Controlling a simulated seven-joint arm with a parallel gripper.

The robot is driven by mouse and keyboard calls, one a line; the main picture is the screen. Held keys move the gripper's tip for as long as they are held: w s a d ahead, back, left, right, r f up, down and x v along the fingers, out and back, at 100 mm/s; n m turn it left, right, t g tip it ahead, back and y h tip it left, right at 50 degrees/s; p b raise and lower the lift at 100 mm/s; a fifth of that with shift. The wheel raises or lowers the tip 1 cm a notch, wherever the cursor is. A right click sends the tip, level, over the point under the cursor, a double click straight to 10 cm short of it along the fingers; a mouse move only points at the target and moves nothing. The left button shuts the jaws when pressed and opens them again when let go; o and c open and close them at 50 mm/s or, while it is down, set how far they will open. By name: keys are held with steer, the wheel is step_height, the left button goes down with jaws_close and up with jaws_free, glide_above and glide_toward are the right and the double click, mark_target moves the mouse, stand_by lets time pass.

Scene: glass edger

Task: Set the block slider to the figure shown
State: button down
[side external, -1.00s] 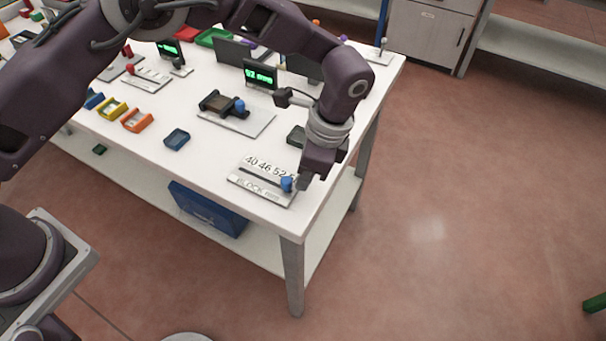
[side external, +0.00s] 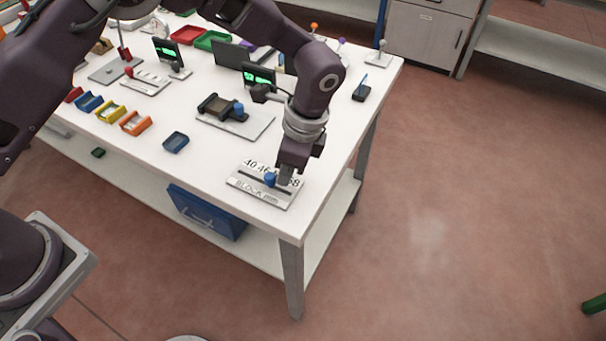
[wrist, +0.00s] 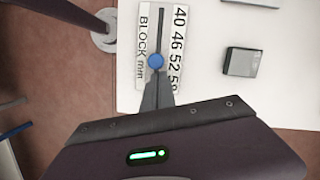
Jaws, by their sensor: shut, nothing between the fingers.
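The block slider plate (side external: 240,184) lies near the table's front right corner, marked "BLOCK mm" with the figures 40, 46, 52 and 58; it also shows in the wrist view (wrist: 144,18). Its blue knob (side external: 270,179) sits in the dark slot; in the wrist view the knob (wrist: 155,61) looks about level with 52. My gripper (side external: 286,179) is shut and empty, its tips low over the plate right beside the knob, on the 58 side. Whether they touch is unclear. A small green-lit display (side external: 259,74) stands behind, too blurred to read surely now.
A grey plate with a dark fixture and blue knob (side external: 239,112) lies behind the slider. A dark block with a blue top (side external: 362,91) stands at the right edge. The table's front corner is close by.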

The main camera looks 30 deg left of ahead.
steer(key=d, duration=0.1)
steer(key=w+d, duration=0.1)
steer(key=d, duration=0.1)
steer(key=shift+d, duration=0.2)
steer(key=shift+w+d+r, duration=0.3)
steer(key=shift+d+r, duration=0.15)
steer(key=shift+r, duration=0.3)
steer(key=v, duration=0.8)
steer(key=shift+r, duration=0.25)
step_height(320, 180, up, 11)
steer(key=n+t+h, duration=0.1)
steer(key=n, duration=0.2)
glide_above(299, 190)
steer(key=a, duration=0.4)
steer(key=s+a+r+n+t+h, duration=0.15)
steer(key=s+a+r+n, duration=0.25)
steer(key=s+a+r, duration=0.4)
steer(key=s+a+f+n+t, duration=0.2)
steer(key=s+a+n, duration=0.1)
steer(key=s, duration=0.4)
steer(key=s+a+f+n+t, duration=0.2)
steer(key=s+a+n, duration=0.2)
steer(key=s, duration=0.4)
steer(key=shift+s+a+f, duration=0.3)
steer(key=shift+a+f, duration=0.05)
steer(key=shift+a, duration=0.25)
